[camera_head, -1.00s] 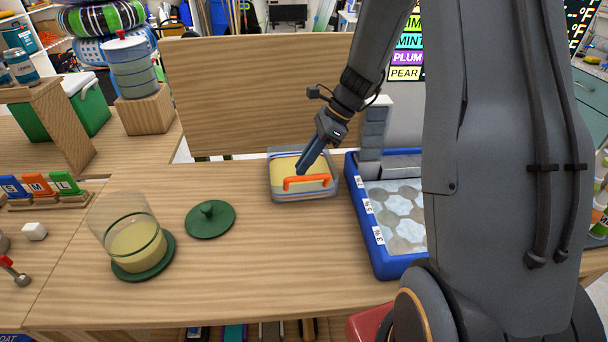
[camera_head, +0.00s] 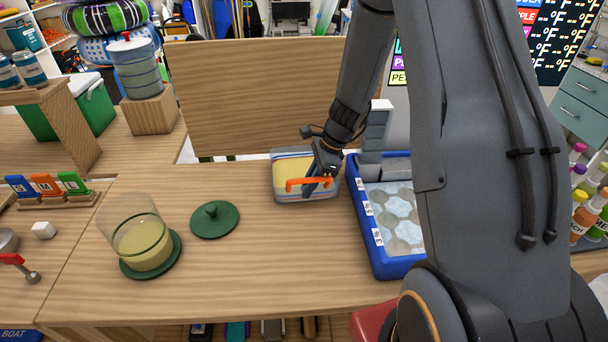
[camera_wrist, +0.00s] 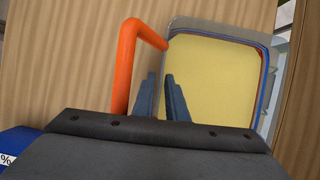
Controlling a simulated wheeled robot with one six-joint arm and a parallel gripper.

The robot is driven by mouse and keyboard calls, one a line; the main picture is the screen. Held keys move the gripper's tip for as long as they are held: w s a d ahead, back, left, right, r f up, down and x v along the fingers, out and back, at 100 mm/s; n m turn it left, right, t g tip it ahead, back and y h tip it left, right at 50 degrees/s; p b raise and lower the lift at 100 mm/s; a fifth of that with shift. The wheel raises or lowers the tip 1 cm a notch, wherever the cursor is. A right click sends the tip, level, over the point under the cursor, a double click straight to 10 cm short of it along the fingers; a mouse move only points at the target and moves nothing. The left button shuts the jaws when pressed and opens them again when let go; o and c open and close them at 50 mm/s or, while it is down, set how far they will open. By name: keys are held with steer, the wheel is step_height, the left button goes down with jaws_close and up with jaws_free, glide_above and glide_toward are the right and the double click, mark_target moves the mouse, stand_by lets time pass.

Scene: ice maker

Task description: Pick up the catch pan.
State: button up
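The catch pan appears to be the clear, squarish pan (camera_head: 281,196) with pale yellow contents and an orange bar handle (camera_head: 296,184) on its near side. It sits on the wooden table, left of the blue tray. In the wrist view the pan (camera_wrist: 262,100) is at the upper right and its handle (camera_wrist: 126,70) is left of the fingers. My gripper (camera_head: 318,190) is down at the handle, with its fingers a small gap apart. Contact with the handle cannot be told.
A blue tray (camera_head: 376,244) with hexagonal pieces stands close right of the pan. A green lid (camera_head: 214,222) and a clear cup (camera_head: 142,238) on a green coaster are to the left. A wooden panel (camera_head: 255,100) rises behind. The table front is clear.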

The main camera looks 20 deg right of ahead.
steer(key=shift+a+f, duration=0.1)
steer(key=shift+f, duration=0.2)
jaws_close()
steer(key=shift+w+r, duration=0.1)
steer(key=shift+r, duration=0.05)
stand_by(1.5)
steer(key=shift+r+b, duration=1.1)
steer(key=shift+r, duration=3.7)
